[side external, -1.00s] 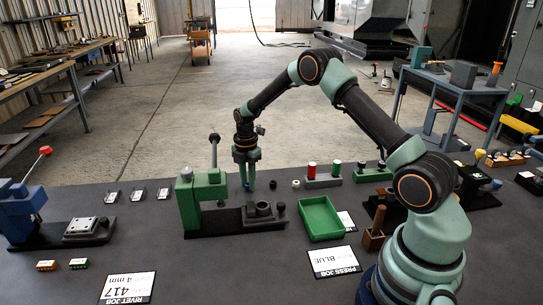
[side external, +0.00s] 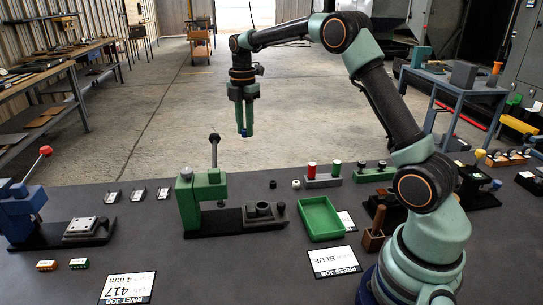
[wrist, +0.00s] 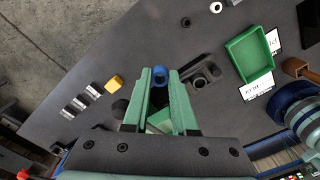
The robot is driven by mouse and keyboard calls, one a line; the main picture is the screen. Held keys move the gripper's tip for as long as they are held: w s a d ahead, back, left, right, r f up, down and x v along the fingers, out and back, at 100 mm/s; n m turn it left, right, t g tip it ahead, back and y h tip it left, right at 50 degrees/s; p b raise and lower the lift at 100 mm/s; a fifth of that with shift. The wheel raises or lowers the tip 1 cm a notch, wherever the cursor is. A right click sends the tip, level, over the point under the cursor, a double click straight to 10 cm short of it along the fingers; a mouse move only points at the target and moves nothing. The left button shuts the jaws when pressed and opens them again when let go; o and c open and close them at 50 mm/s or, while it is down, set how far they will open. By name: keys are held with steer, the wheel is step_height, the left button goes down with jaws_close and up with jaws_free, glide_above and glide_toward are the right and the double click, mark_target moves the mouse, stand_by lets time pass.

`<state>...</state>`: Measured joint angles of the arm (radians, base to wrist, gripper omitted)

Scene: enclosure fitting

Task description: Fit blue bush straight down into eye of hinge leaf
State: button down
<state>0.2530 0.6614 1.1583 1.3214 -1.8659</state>
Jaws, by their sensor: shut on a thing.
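My gripper (side external: 246,130) is shut on the blue bush (wrist: 160,76), a short ring between the fingertips, and holds it high above the bench. In the side view the bush is hard to tell from the blue-tinted fingertips. The hinge leaf (side external: 263,208) appears to be the dark grey part with a round upright eye on the base of the green press. Its eye also shows in the wrist view (wrist: 199,82), right of and below the bush. The bush is well apart from the eye.
The green press (side external: 204,198) with its raised lever (side external: 214,152) stands left of the eye. A green tray (side external: 320,219) lies to the right. A black ring (side external: 273,184) and a white ring (side external: 295,184) lie behind. A blue press (side external: 22,210) stands far left.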

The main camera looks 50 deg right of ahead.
steer(key=shift+s+a+r, duration=0.1)
steer(key=shift+s+r, duration=0.05)
steer(key=shift+r, duration=0.45)
steer(key=s+a+f, duration=0.7)
steer(key=s, duration=0.4)
steer(key=shift+s+a+f, duration=0.25)
steer(key=shift+a, duration=0.15)
steer(key=shift+f, duration=0.1)
steer(key=shift+f, duration=2.8)
steer(key=shift+f, duration=0.75)
steer(key=shift+r, duration=0.25)
stand_by(1.2)
steer(key=shift+r, duration=0.2)
stand_by(0.6)
